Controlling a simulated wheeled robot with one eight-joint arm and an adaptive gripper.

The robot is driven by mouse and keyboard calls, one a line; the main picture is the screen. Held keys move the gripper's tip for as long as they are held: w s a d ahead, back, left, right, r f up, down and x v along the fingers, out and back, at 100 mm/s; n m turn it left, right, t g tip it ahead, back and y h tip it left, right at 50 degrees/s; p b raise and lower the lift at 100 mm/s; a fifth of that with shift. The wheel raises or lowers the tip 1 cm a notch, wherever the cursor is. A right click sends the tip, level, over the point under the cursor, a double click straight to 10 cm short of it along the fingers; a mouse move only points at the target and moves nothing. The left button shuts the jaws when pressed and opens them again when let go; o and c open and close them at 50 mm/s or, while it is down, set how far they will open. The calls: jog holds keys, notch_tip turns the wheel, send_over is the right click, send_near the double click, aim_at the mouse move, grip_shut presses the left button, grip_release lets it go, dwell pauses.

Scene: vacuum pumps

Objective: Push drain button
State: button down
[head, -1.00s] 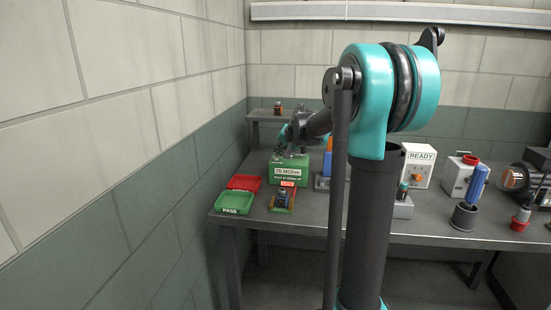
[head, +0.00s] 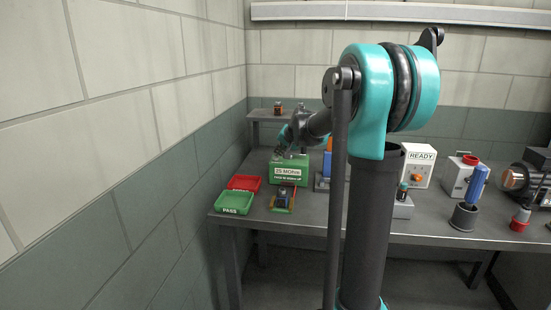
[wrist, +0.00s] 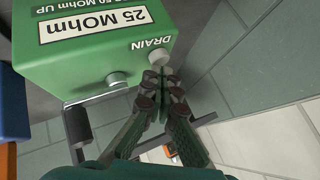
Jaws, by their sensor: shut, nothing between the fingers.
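The green meter box (head: 288,172), labelled "25 MOhm", stands on the bench at the left. It also fills the upper left of the wrist view (wrist: 80,60), seen upside down. The drain button (wrist: 159,58) is a pale round knob beside the word "DRAIN", near the box's edge. My gripper (wrist: 161,76) is shut and empty, with its fingertips right at the button; I cannot tell whether they touch it. In the head view my gripper (head: 280,152) is small and dark at the top of the box, and the button cannot be made out.
A silver terminal (wrist: 117,80) sticks up from the box near the button. A small device on an orange base (head: 283,197) sits in front of the box. A red tray (head: 244,183) and a green "PASS" tray (head: 234,203) lie left. The wall is close on the left.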

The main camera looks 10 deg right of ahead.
aim_at(279, 161)
jog(key=shift+r, duration=0.55)
jog(key=shift+r, duration=0.15)
jog(key=shift+r, duration=2.85)
